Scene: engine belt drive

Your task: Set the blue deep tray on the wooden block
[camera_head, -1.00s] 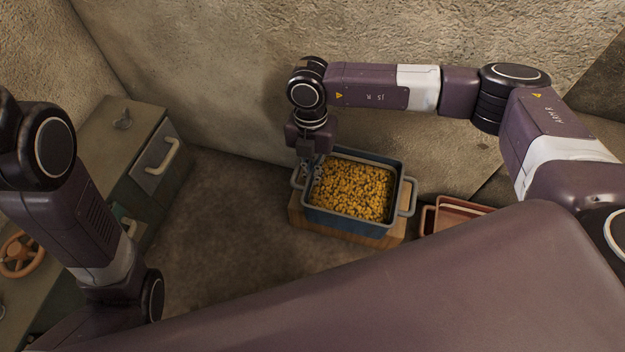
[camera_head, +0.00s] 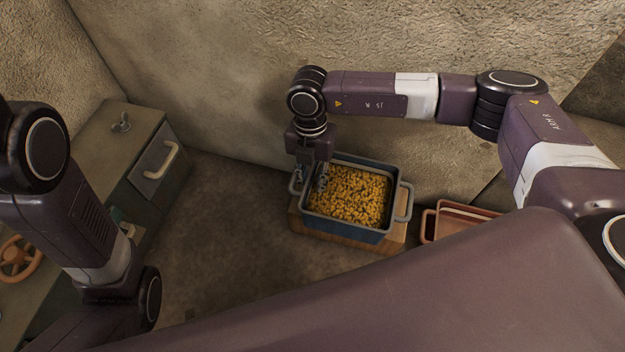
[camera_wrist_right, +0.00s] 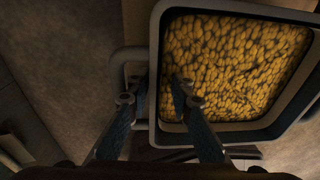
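The blue deep tray (camera_head: 343,234), full of yellow pieces (camera_head: 348,195), sits upright on the wooden block (camera_head: 394,242). The block shows along the tray's front, left and right; the rest is hidden beneath it. My right gripper (camera_head: 310,182) is at the tray's left side, pointing down. Its fingers are spread, one on each side of the left wall. In the right wrist view, one finger of the gripper (camera_wrist_right: 157,98) is over the handle side and the other is inside the blue tray (camera_wrist_right: 153,75). My left gripper is out of view.
A reddish-brown tray (camera_head: 428,226) lies right of the block, partly hidden by my body. A grey cabinet (camera_head: 140,130) with a drawer handle (camera_head: 163,160) stands at the left, with an orange wheel (camera_head: 18,258) near it. Floor between cabinet and block is clear. A wall rises close behind.

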